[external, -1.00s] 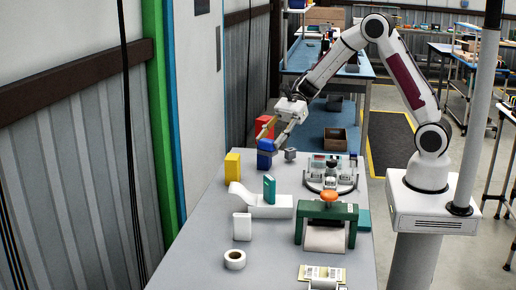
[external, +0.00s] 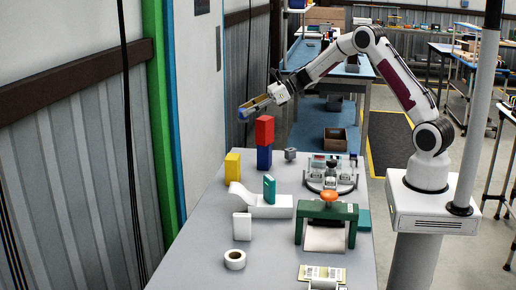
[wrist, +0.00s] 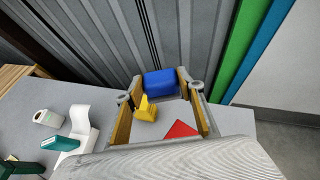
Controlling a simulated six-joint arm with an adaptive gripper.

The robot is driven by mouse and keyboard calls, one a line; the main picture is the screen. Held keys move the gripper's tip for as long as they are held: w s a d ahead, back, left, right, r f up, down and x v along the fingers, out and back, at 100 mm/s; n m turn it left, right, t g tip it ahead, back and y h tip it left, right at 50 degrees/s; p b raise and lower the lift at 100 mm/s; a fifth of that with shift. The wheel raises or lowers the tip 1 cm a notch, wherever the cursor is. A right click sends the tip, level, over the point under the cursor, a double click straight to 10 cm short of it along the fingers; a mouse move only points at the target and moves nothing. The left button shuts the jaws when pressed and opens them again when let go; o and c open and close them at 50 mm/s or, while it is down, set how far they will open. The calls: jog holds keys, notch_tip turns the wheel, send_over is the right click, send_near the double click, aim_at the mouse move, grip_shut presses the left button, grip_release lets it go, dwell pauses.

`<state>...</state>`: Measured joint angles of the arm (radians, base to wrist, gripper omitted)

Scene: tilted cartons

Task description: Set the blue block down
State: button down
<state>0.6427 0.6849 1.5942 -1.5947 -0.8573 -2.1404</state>
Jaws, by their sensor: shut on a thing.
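My gripper (external: 250,106) is raised at the far left end of the table and is shut on a blue block (external: 243,113). The wrist view shows the held blue block (wrist: 160,83) between the fingertips. A second blue block (external: 264,158) stands on the table with a red block (external: 264,130) on top of it. The held block is up and left of this stack, apart from it. In the wrist view the red block (wrist: 181,130) shows between the fingers, and the lower blue block cannot be made out.
A yellow block (external: 232,164) stands left of the stack, and a small grey cube (external: 290,154) right of it. A white curved stand (external: 262,205) with a teal box (external: 269,188) is nearer. The grey table (external: 200,240) is bare at front left.

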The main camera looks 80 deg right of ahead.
jog(key=d+m+h, duration=0.4)
jog(key=d, duration=1.2)
notch_tip(320, 180, down, 12)
jog(key=shift+d+t+h, duration=0.3)
jog(key=shift+d+t, duration=0.1)
jog(key=shift+d, duration=0.05)
jog(key=shift+f, duration=3)
jog(key=shift+f, duration=0.1)
jog(key=shift+f, duration=1.8)
jog(key=shift+f, duration=0.15)
